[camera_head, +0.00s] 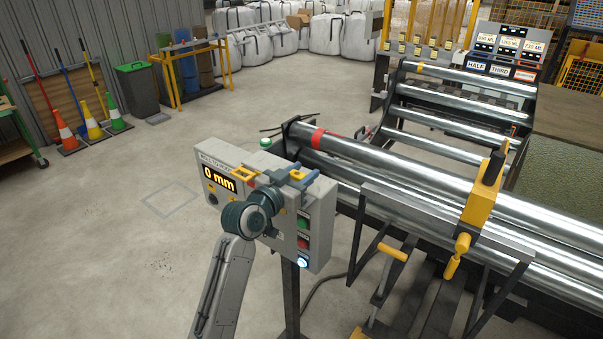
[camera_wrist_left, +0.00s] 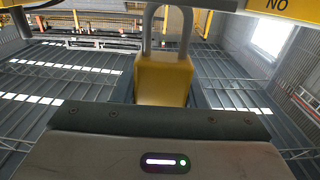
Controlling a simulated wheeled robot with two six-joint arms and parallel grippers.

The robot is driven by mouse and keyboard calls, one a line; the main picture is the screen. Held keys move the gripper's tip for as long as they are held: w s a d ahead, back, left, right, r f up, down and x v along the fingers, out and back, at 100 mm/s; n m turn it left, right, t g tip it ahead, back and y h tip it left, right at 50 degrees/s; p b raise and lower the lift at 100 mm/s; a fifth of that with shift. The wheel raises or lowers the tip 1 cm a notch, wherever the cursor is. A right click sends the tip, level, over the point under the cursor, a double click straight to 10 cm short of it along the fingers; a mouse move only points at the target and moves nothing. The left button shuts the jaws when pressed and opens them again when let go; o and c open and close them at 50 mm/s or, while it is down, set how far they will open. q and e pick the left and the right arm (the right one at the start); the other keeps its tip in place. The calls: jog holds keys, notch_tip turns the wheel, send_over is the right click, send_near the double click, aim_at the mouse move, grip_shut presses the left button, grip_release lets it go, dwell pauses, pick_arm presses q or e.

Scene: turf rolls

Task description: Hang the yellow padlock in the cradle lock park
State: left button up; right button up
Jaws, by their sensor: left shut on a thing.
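The yellow padlock (camera_wrist_left: 165,80) is upright in the left wrist view, with its grey shackle upward. My left gripper (camera_head: 299,176) is shut on its body. In the head view the gripper is over the top right of the grey control box (camera_head: 320,215), and a small yellow patch shows between its bluish fingers. A yellow fitting (camera_head: 245,177) with a red part stands on the box top to the left; I cannot tell whether it is the cradle lock park. A yellow plate (camera_wrist_left: 275,6) with partial lettering "NO" crosses the top right of the wrist view, close to the shackle. My right gripper is out of view.
The box has a "0 mm" display (camera_head: 219,179) and green, red and lit buttons. Steel rollers (camera_head: 420,180) run right of it, with a yellow carriage (camera_head: 483,195) on them. Cones (camera_head: 92,122) and a bin (camera_head: 137,88) stand far left. The floor on the left is clear.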

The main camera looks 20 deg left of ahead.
pick_arm(q)
jog(key=shift+f+b, duration=0.65)
jog(key=shift+f, duration=0.25)
jog(key=shift+f+b, duration=0.65)
jog(key=shift+f, duration=0.15)
jog(key=o, duration=1.1)
jog(key=b+v, duration=0.3)
jog(key=v, duration=0.7)
jog(key=shift+s, duration=0.4)
jog(key=shift+a+r, duration=0.1)
